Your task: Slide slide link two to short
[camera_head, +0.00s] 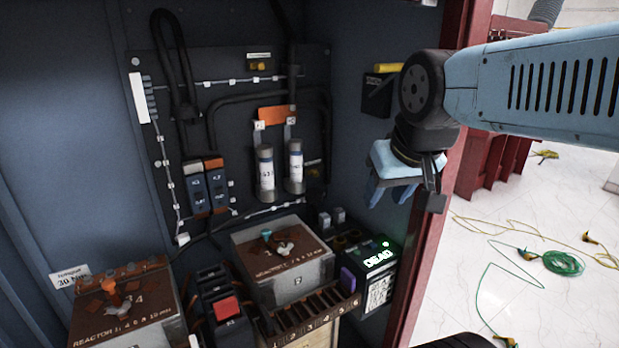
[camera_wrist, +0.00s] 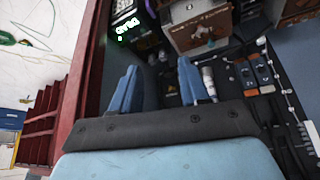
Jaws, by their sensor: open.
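Two grey cylinders (camera_head: 266,173) hang on the panel between the links and my gripper. Below are a reactor box (camera_head: 125,312), a second brown-topped box (camera_head: 283,262), a slotted wooden rack (camera_head: 312,318) and a meter reading DEAD (camera_head: 376,272). The red cabinet frame (camera_head: 428,235) stands close to my gripper.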

